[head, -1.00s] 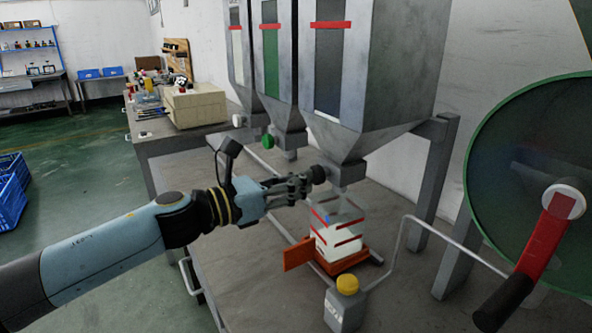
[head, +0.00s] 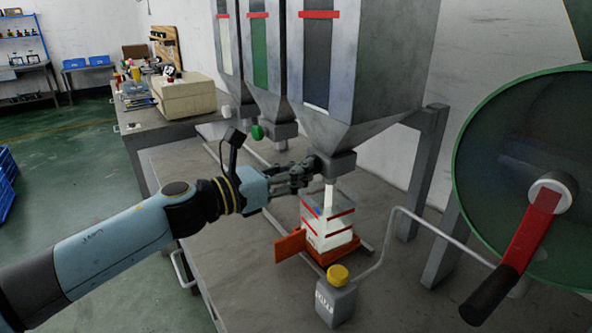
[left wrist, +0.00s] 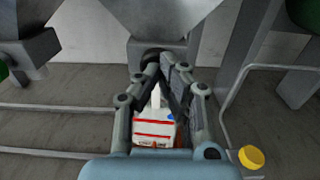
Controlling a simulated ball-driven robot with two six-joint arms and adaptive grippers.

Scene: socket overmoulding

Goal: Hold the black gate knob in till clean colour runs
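My left gripper (head: 306,172) has its fingertips up against the black gate knob, on the left side of the near hopper's gate block (head: 337,167). In the left wrist view the fingers converge to a closed point at the black knob (left wrist: 151,56), which is partly hidden behind them. A white stream (head: 329,194) runs from the spout into a clear container (head: 343,210) with red bands. The container holds white material and a small blue patch shows in it. It stands on an orange tray (head: 290,246). My right gripper is not in view.
A bent grey rod (head: 425,226) and a large green wheel with a red crank (head: 530,232) are to the right. Two other hoppers with white (head: 227,111) and green (head: 257,132) knobs stand behind.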

